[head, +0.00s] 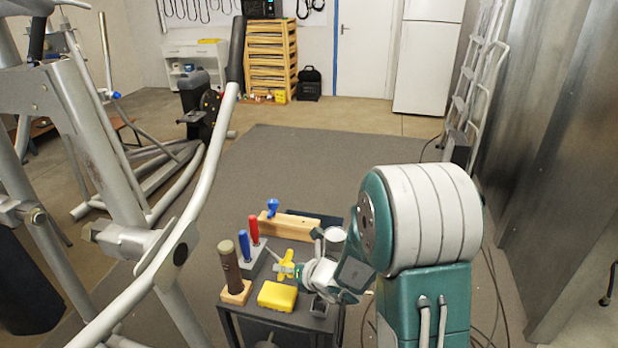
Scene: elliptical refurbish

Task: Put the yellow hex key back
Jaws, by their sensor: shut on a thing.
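My gripper (291,270) is over the small dark cart (262,322) and is shut on the yellow hex key (287,257). The yellow handle shows at the fingertips, and a thin shaft seems to point up and left. A wooden block (295,228) lies behind the gripper on the cart, with a blue-handled tool (272,207) standing in its left end. The yellow hex key is apart from this block, in front of it. My wrist hides part of the cart's right side.
A grey holder (257,259) with red and blue handled tools stands left of the gripper. A brown cylinder (230,266) on a wooden base and a yellow box (277,296) stand in front. The elliptical machine (130,240) fills the left; open mat lies behind.

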